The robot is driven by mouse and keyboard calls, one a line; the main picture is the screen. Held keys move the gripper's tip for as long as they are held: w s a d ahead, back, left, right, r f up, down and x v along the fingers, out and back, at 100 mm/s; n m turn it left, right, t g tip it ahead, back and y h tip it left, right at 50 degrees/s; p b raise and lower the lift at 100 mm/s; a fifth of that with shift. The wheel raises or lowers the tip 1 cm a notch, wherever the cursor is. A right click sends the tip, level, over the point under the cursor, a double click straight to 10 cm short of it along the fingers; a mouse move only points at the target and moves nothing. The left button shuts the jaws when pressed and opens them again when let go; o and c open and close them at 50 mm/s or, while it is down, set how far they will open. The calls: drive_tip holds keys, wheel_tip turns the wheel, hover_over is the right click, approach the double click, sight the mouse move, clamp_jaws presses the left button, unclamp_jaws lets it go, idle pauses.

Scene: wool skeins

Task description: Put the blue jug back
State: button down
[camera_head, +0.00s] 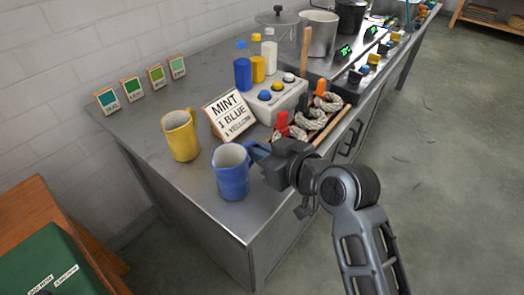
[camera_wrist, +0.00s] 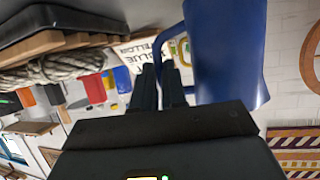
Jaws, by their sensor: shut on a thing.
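The blue jug (camera_head: 232,176) is upright over the near left end of the steel counter (camera_head: 190,190), in front of the yellow jug (camera_head: 181,138). I cannot tell whether its base touches the counter. My gripper (camera_head: 258,153) comes from the right and is shut on the blue jug's handle. In the wrist view, the blue jug (camera_wrist: 226,50) fills the upper right, and my gripper's fingers (camera_wrist: 160,86) reach its handle. The fingers partly hide the handle.
A sign reading MINT 1 BLUE 1 YELLOW (camera_head: 228,112) stands behind the jugs. Right of it are a button box (camera_head: 277,101) and a tray of skeins (camera_head: 315,118). Bottles (camera_head: 243,72) and several colour cards (camera_head: 132,89) stand farther back. Counter left of the yellow jug is clear.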

drive_tip(key=c, duration=1.2)
unclamp_jaws()
drive_tip(key=shift+s+d+r, duration=0.1)
drive_tip(key=shift+r, duration=0.05)
drive_tip(key=v, duration=1.1)
drive_tip(key=shift+s+d+r, duration=0.1)
drive_tip(key=shift+s+d, duration=0.15)
